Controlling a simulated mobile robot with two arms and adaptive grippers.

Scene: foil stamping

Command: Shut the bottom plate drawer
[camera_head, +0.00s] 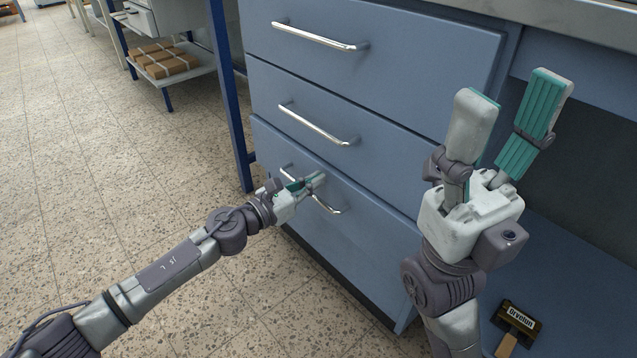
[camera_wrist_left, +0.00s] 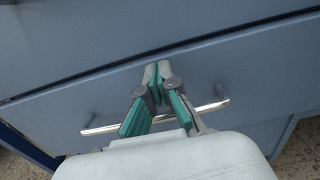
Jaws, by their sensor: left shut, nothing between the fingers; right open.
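The bottom drawer (camera_head: 362,238) is the lowest of three blue-grey drawer fronts, with a chrome bar handle (camera_head: 328,207). Its front looks flush with the fronts above or very slightly out; I cannot tell which. My left gripper (camera_head: 318,178) is shut and empty, its fingertips at the upper part of this front, above the handle. In the left wrist view the shut fingers (camera_wrist_left: 157,74) cross over the handle (camera_wrist_left: 103,130) and point at the drawer front (camera_wrist_left: 60,108). Whether the tips touch is unclear. My right gripper (camera_head: 520,92) is open and empty, raised before the cabinet's right side.
The middle drawer (camera_head: 365,158) and top drawer (camera_head: 400,50) appear closed. A brush (camera_head: 515,322) with a dark label lies at the lower right. A low shelf (camera_head: 190,70) with brown wrapped packages stands at the back left. The speckled floor at left is clear.

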